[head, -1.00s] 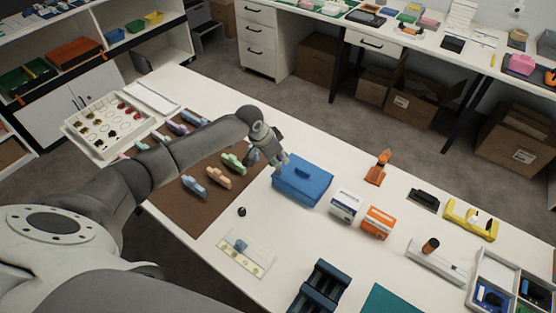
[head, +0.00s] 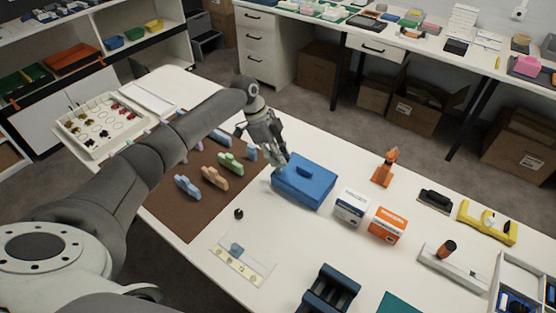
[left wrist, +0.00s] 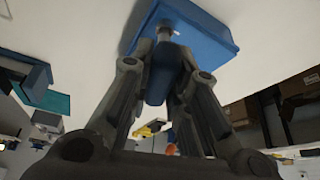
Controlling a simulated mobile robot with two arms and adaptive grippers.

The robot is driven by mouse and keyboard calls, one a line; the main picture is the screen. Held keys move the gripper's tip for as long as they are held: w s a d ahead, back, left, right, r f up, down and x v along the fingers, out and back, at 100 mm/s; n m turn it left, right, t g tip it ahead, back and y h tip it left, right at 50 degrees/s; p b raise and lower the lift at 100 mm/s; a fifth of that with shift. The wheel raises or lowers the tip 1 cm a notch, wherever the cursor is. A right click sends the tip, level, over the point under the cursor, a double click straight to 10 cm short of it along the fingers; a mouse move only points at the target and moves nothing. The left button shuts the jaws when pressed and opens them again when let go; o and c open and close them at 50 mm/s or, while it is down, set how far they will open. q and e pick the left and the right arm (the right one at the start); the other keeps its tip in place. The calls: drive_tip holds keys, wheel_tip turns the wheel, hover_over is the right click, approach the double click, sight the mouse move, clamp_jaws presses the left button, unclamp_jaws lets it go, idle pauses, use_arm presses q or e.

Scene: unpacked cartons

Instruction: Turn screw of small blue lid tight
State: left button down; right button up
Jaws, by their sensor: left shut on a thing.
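The blue box with its blue lid (head: 308,188) and a raised handle on top stands on the white table, mid-view. My left gripper (head: 280,160) is at the box's upper left corner, pointing down. In the left wrist view its fingers (left wrist: 167,42) are closed together against the blue box (left wrist: 205,28). A dark blue piece (left wrist: 158,84) shows between the fingers, and I cannot tell its full shape. A small pale tip (left wrist: 169,31) shows at the fingertips over the box. The screw itself is hidden or too small to make out. My right gripper is in no view.
White-blue (head: 351,207) and orange-white (head: 387,226) cartons stand right of the box. An orange tool (head: 386,167) is behind them. Several coloured clamps lie on the brown mat (head: 185,220) at left. A small black knob (head: 239,213) lies in front.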

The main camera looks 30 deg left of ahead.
use_arm(q)
drive_tip(key=shift+r+n+p, duration=0.2)
drive_tip(key=shift+n+p, duration=0.1)
drive_tip(key=shift+p, duration=0.3)
drive_tip(key=shift+n+t+p, duration=0.3)
drive_tip(key=shift+n+p, duration=0.2)
drive_tip(key=shift+p, duration=0.25)
drive_tip(key=shift+f, duration=0.15)
drive_tip(key=shift+r+p, duration=2.1)
drive_tip(key=shift+r, duration=0.15)
